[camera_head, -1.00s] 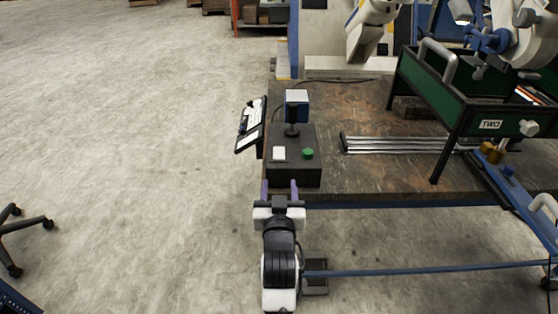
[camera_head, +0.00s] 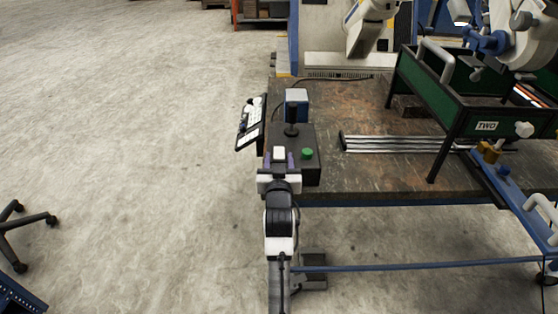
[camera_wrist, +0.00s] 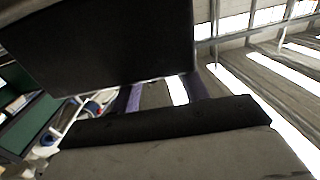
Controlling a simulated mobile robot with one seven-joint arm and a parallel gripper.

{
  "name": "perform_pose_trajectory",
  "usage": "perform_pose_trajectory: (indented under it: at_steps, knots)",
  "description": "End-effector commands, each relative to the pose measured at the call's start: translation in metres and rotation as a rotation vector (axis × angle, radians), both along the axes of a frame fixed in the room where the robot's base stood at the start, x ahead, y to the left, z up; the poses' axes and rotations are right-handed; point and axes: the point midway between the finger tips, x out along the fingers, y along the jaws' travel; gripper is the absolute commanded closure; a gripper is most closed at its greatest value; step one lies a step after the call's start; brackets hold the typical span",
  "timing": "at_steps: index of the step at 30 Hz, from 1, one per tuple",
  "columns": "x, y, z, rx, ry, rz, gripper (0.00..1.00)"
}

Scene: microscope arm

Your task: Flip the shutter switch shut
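A dark control box (camera_head: 308,172) sits at the table's left front corner. On its top are a white rocker-like switch (camera_head: 279,153), a green round button (camera_head: 307,154) and a black upright stick with a blue block (camera_head: 296,97) behind it. No label shows which is the shutter switch, and the white switch's position is too small to tell. My gripper (camera_head: 279,158) has its two purple fingers apart, one each side of the white switch in the head view. In the wrist view, a dark panel, likely the box (camera_wrist: 110,40), hides the tips of my gripper's fingers (camera_wrist: 164,84). Contact cannot be told.
A tilted black panel (camera_head: 250,124) hangs at the table's left edge. Metal rods (camera_head: 390,144) lie on the brown table (camera_head: 360,180). A green tray-like stand (camera_head: 430,85) is at the right. A blue bar (camera_head: 420,266) runs low in front.

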Motion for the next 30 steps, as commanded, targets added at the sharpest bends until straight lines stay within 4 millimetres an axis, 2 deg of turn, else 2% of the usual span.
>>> perform_pose_trajectory:
  at_steps: [1, 6, 9, 16, 30]
  knots:
    - [0.0, 0.0, 0.0, 0.0, 0.0, 0.0, 0.62]
    - [0.0, 0.0, 0.0, 0.0, 0.0, 0.0, 0.84]
    - [0.0, 0.0, 0.0, 0.0, 0.0, 0.0, 0.94]
    - [0.001, 0.0, 0.009, 0.0, 0.047, 0.0, 0.94]
    - [0.004, 0.001, 0.018, 0.0, 0.296, 0.001, 0.94]
